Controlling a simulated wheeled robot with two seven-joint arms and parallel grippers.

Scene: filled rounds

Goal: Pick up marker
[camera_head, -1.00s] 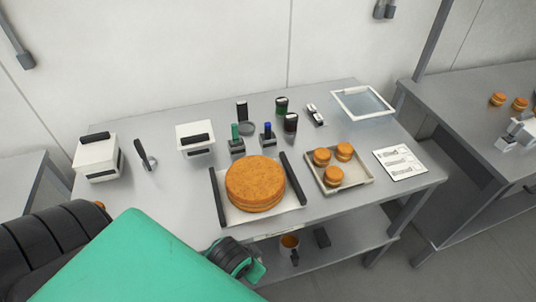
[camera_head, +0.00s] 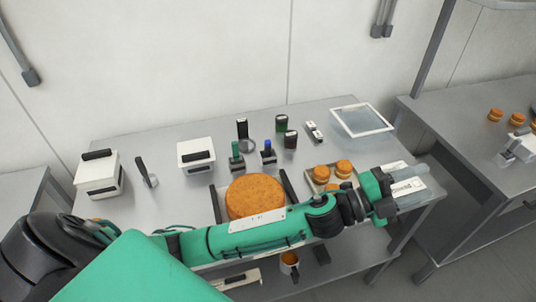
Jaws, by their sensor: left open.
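Two upright marker-like items stand in dark holders at the middle back of the table: one with a green top (camera_head: 236,155) and one with a blue top (camera_head: 268,152). I cannot tell which one the task means. My left arm stretches across the front of the table from the left. My left gripper (camera_head: 412,184) is open at the table's right side, over the white printed sheet. It is well to the right of both markers and in front of them, and holds nothing visible. My right gripper is not in view.
A large round cake (camera_head: 255,192) is partly hidden behind my arm. A tray of small round cakes (camera_head: 322,176) sits beside the gripper. White boxes (camera_head: 196,154), dark cans (camera_head: 291,141) and a clear white-rimmed tray (camera_head: 362,120) stand farther back. A mug (camera_head: 289,262) is below.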

